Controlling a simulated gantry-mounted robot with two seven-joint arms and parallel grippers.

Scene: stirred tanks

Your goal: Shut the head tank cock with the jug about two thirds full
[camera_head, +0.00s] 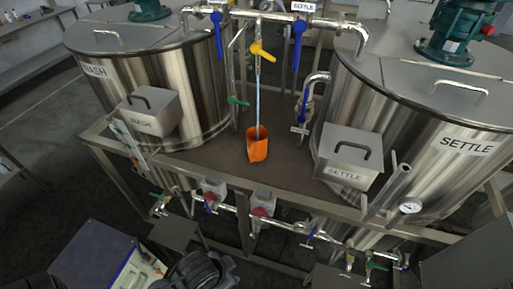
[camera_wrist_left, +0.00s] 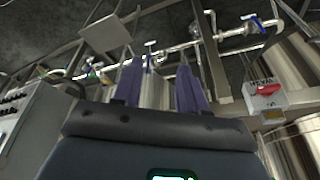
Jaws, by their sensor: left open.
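The head tank cock (camera_head: 262,52) has a yellow handle, set slanting across its pipe, in the upper middle of the head view. A thin pale blue stream (camera_head: 258,100) runs straight down from it into the orange jug (camera_head: 257,150). The jug stands upright on the brown deck between the two steel tanks. The level inside it cannot be made out. My left gripper (camera_wrist_left: 160,84) shows in the left wrist view with two purple fingers apart and nothing between them. It points at pipework, and neither jug nor cock is in that view. My right gripper is not in view.
The WASH tank (camera_head: 200,85) stands left and the SETTLE tank (camera_head: 365,105) right. Blue-handled valves (camera_head: 298,42) flank the cock. Lidded boxes (camera_head: 148,112) and (camera_head: 350,155) sit at the deck's front. Pipes with valves (camera_head: 230,207) run below. The deck around the jug is clear.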

